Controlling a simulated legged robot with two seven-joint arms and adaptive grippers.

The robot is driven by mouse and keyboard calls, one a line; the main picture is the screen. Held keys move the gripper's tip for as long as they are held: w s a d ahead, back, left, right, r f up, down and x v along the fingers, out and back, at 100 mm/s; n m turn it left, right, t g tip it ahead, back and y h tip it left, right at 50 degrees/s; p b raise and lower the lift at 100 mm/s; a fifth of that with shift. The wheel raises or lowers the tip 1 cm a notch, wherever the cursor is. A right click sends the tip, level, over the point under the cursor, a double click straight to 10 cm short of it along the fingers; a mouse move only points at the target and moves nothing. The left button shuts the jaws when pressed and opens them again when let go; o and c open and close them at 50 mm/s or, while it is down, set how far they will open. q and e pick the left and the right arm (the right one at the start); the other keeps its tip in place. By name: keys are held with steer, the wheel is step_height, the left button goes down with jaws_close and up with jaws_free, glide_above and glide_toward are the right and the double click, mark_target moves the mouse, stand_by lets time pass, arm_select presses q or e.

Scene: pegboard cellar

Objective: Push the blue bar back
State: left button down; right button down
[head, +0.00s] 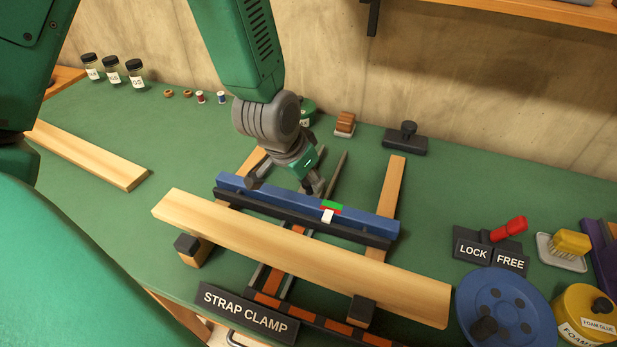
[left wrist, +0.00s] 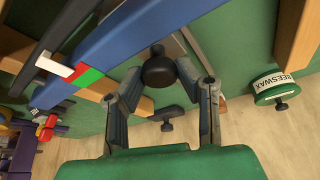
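The blue bar (head: 285,199) lies across two wooden rails, alongside a black bar (head: 290,217). A red and green mark (head: 332,206) sits on the blue bar, with a white pointer (head: 327,216) at its red part. My left gripper (head: 283,185) is low at the middle of the blue bar, fingers spread. In the left wrist view the fingers (left wrist: 159,65) stand apart on either side of a round black knob (left wrist: 158,71) beside the blue bar (left wrist: 125,42). I cannot tell whether they touch it. The gripper hides the knob in the head view. My right gripper is out of view.
A long wooden board (head: 300,255) lies in front of the bars, near the STRAP CLAMP sign (head: 246,313). LOCK and FREE plates with a red handle (head: 509,229) are at right. A beeswax tin (left wrist: 272,86) and black-handled block (head: 405,138) stand behind.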

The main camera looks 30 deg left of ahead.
arm_select(q)
steer(key=shift+s+a+f, duration=0.1)
steer(key=shift+a+f, duration=0.05)
steer(key=shift+a, duration=0.15)
steer(key=w, duration=0.1)
steer(key=w+p, duration=0.1)
steer(key=w, duration=0.2)
steer(key=shift+w+r+p, duration=0.2)
steer(key=shift+r+p, duration=0.1)
steer(key=shift+p, duration=0.1)
steer(key=w, duration=0.2)
steer(key=w+a, duration=0.1)
steer(key=w, duration=0.2)
steer(key=w+a+f+p, duration=0.1)
steer(key=w, duration=0.1)
steer(key=shift+w+a, duration=0.25)
steer(key=shift+w, duration=0.1)
steer(key=shift+s+d+r, duration=0.1)
steer(key=shift+d, duration=0.1)
steer(key=c, duration=1.2)
jaws_free()
steer(key=shift+w+a, duration=0.1)
steer(key=shift+w, duration=0.1)
steer(key=shift+r, duration=0.1)
